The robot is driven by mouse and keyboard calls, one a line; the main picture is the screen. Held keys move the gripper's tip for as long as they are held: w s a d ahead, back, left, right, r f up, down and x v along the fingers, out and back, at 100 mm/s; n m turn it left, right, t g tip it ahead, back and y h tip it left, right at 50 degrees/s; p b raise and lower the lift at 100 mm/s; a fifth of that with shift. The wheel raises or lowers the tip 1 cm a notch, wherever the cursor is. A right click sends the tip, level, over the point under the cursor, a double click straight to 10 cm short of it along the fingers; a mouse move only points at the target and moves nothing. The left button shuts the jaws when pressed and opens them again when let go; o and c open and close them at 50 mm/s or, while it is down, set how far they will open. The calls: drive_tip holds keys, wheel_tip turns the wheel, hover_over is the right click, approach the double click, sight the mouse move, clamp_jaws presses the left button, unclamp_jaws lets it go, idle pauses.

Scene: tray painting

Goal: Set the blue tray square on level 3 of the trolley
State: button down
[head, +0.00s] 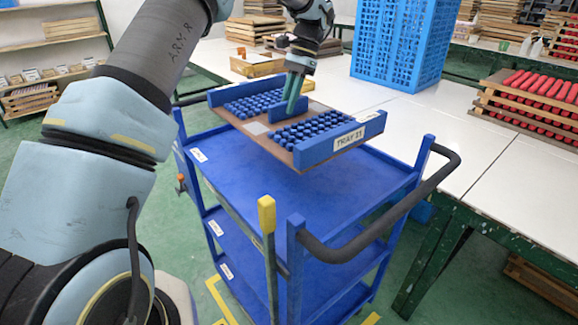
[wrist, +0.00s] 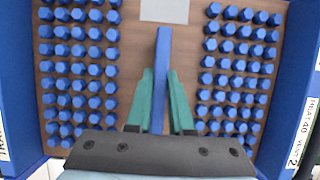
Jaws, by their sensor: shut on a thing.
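Two lower shelves show below, with small labels on the left side too small to read. I cannot tell the exact gap under the tray.
The trolley has a dark push handle (head: 395,215) on the right and a yellow-topped post (head: 267,215) at the near corner. A white table (head: 500,130) stands close behind, with a blue crate (head: 400,45) and a rack of red pieces (head: 535,95). The top shelf's near part is bare.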

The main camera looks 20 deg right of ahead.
sight(300, 104)
wheel_tip(300, 104, down, 3)
drive_tip(key=shift+w+r+b, duration=0.1)
drive_tip(key=shift+b, duration=1)
drive_tip(key=shift+f+p, duration=1.2)
drive_tip(key=shift+f, duration=3.85)
drive_tip(key=shift+f, duration=0.1)
drive_tip(key=c, duration=0.8)
unclamp_jaws()
drive_tip(key=shift+f, duration=0.1)
drive_tip(key=b+v, duration=0.2)
drive_tip(key=v, duration=1)
drive_tip(key=shift+a, duration=0.15)
